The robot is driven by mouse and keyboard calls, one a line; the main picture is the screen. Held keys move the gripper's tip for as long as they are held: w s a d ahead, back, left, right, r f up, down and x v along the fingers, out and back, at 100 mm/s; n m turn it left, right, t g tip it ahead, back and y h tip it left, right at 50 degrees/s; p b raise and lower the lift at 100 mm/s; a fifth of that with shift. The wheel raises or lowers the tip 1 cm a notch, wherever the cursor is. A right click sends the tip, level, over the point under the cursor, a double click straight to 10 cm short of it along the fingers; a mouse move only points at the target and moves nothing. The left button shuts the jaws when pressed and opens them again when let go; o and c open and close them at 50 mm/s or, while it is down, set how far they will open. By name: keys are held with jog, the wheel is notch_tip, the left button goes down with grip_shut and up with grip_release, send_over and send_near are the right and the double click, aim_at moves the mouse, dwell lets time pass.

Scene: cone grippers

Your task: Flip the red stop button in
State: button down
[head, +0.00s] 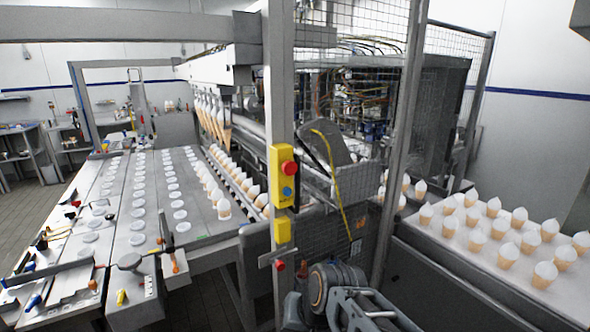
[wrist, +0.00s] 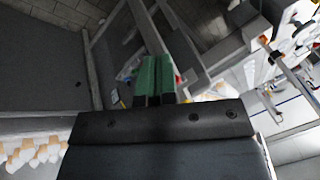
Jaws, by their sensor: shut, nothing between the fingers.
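A red stop button (head: 289,168) sticks out of the upper part of a yellow control box (head: 283,176) on a grey upright post. A blue button (head: 287,191) is below it on the same box. A second, smaller red knob (head: 279,265) is lower, near the end of a grey bracket. My gripper (wrist: 157,66) shows its green fingers side by side, shut and empty, in the wrist view. A small red patch (wrist: 178,79) shows just right of the fingers; I cannot tell which red part it is. My arm is at the bottom of the head view, below the control box.
The grey post (head: 275,70) and a wire-mesh guard stand in front of the machine. A yellow cable (head: 332,170) hangs right of the post. A table (head: 420,240) with several filled cones is at the right. A conveyor (head: 150,190) with white discs is at the left.

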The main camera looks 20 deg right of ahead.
jog(key=w+d+r+m+t+y+p, duration=0.1)
jog(key=w+r+m+t+y+p, duration=0.4)
jog(key=r+m, duration=0.85)
jog(key=w+d+r+m+t+h, duration=0.4)
jog(key=d+r+m+t, duration=0.4)
jog(key=m, duration=0.8)
jog(key=shift+w+d+r, duration=0.5)
jog(key=shift+d, duration=0.4)
